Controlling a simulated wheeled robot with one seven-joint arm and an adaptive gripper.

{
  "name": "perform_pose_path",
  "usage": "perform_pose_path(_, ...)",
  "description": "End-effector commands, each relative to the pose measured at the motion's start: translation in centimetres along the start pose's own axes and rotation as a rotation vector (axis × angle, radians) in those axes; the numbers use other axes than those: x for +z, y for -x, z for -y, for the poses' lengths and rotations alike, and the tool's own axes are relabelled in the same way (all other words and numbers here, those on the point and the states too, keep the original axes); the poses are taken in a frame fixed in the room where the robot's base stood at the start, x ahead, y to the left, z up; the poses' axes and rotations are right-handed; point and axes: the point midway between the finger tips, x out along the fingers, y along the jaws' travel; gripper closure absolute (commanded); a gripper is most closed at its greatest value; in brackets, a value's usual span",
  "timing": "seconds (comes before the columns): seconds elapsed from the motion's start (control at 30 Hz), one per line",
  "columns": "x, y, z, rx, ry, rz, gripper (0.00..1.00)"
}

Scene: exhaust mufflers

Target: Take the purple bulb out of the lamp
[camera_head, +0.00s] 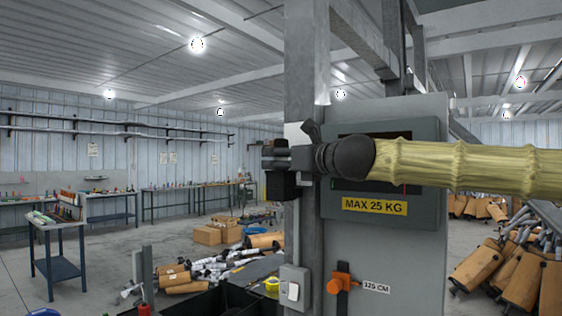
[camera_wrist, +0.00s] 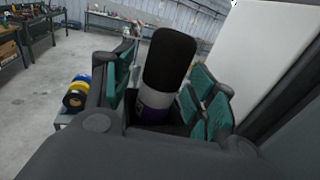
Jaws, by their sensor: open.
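In the head view my gripper (camera_head: 275,157) is in front of the grey post, pointing left.
A grey cabinet (camera_head: 385,245) with a yellow label and an orange knob (camera_head: 340,284) stands behind my arm. Tan mufflers (camera_head: 524,277) are piled at right. A work table (camera_head: 57,226) stands at left. Open floor (camera_head: 110,270) lies between.

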Motion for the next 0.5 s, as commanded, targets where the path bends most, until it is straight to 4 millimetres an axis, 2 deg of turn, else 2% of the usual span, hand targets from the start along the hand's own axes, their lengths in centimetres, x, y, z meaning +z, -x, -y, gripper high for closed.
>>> perform_pose_path(0.27, 0.02, -0.21, 0.04, -0.001, 0.0, 0.001, 0.43)
perform_pose_path(0.5, 0.02, -0.2, 0.04, -0.001, 0.0, 0.001, 0.85)
